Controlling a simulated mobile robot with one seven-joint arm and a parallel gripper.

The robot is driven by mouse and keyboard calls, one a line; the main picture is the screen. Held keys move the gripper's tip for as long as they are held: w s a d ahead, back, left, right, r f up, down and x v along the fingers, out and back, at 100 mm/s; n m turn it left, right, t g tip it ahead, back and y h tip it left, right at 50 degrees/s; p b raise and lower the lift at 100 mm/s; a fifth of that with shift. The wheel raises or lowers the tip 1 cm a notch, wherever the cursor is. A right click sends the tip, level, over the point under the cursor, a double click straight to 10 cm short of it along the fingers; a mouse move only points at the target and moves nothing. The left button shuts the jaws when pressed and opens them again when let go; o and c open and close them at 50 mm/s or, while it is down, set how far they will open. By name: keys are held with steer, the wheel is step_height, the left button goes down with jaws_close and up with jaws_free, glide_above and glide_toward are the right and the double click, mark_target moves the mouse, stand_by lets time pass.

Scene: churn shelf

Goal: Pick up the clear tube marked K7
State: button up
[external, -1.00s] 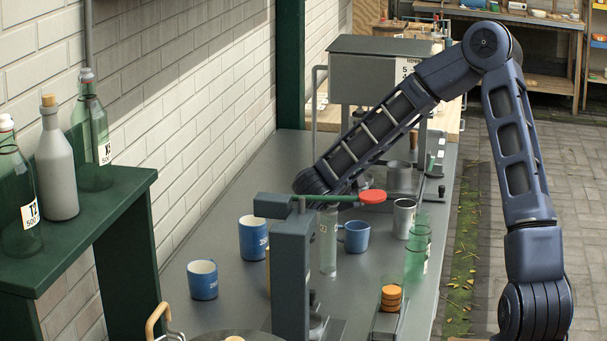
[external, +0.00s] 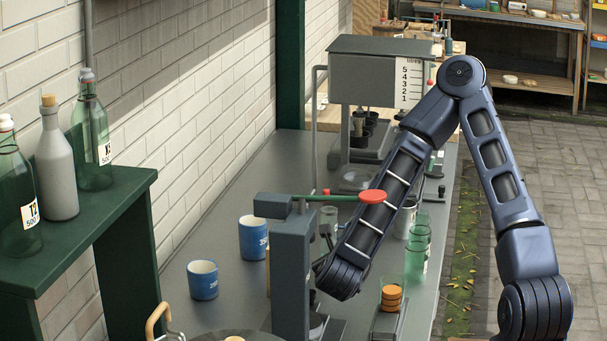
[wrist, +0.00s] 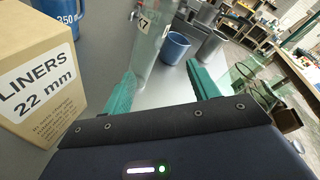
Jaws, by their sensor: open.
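The clear tube marked K7 (wrist: 150,50) stands upright on the counter just ahead of my gripper in the wrist view. Its label is near the top edge of the picture, and its top is cut off. My gripper (wrist: 162,74) is open and empty, with green fingers spread. The tube appears between the finger lines, closer to the left finger; I cannot tell whether it touches. In the external view the tube (external: 328,221) shows only in part, behind the green lever and beside my arm. My gripper is hidden there behind the grey post and my forearm.
A LINERS 22 mm box (wrist: 45,80) stands close to my left finger. A blue mug (wrist: 176,46) and a grey cup (wrist: 211,46) stand beyond the tube. A grey post with a red-knobbed lever (external: 293,265) and green glasses (external: 416,255) crowd the counter.

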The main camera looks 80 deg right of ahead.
steer(key=w+d+r+m+t+h, duration=0.1)
steer(key=w+d+m+t, duration=0.1)
steer(key=d+m, duration=0.3)
steer(key=shift+w+d+t+h, duration=0.3)
steer(key=shift+w+d+t, duration=0.1)
steer(key=shift+w+d, duration=0.65)
steer(key=shift+s+d, duration=0.1)
steer(key=shift+s, duration=0.05)
steer(key=c, duration=1.1)
